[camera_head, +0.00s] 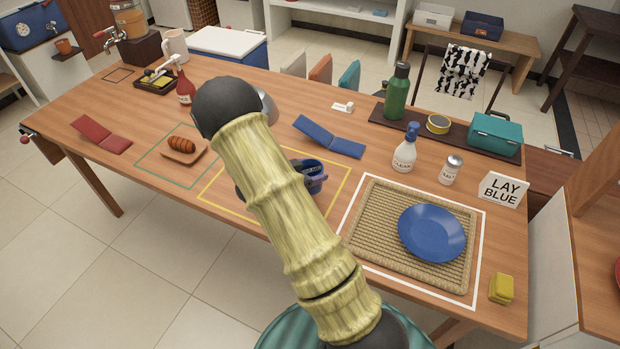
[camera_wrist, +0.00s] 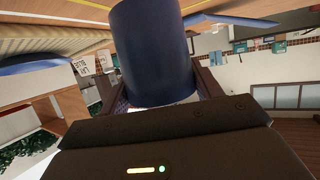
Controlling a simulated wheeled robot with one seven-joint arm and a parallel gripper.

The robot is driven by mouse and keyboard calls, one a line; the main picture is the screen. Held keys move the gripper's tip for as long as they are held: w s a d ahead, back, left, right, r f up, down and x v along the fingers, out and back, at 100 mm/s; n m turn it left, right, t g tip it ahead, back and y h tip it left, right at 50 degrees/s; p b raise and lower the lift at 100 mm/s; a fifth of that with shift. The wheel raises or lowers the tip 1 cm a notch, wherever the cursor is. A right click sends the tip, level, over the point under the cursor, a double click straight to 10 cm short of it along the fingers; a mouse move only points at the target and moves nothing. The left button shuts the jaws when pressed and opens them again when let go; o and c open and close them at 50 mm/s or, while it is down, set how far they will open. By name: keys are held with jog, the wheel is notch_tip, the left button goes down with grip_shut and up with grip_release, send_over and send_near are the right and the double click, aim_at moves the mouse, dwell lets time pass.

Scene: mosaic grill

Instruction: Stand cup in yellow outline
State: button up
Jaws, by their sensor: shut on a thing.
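A blue cup (camera_head: 316,183) shows in the head view inside the right part of the yellow outline (camera_head: 338,197), partly hidden by my arm. In the wrist view the cup (camera_wrist: 150,45) is a dark blue cylinder between my fingers. My gripper (camera_wrist: 160,96) is shut on it. In the head view my gripper is mostly hidden behind my arm. The cup looks roughly upright, low over the table. I cannot tell whether its base touches the wood.
Right of the outline lies a woven mat (camera_head: 365,235) with a blue plate (camera_head: 432,233). A folded blue napkin (camera_head: 330,137) lies behind the outline. A bread board (camera_head: 184,155) is to the left. A white bottle (camera_head: 404,155) and a shaker (camera_head: 450,171) stand behind the mat.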

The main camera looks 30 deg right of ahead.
jog(key=shift+f, duration=1.65)
jog(key=shift+f, duration=0.1)
jog(key=o, duration=1.1)
jog(key=shift+a, duration=0.1)
jog(key=v, duration=1.2)
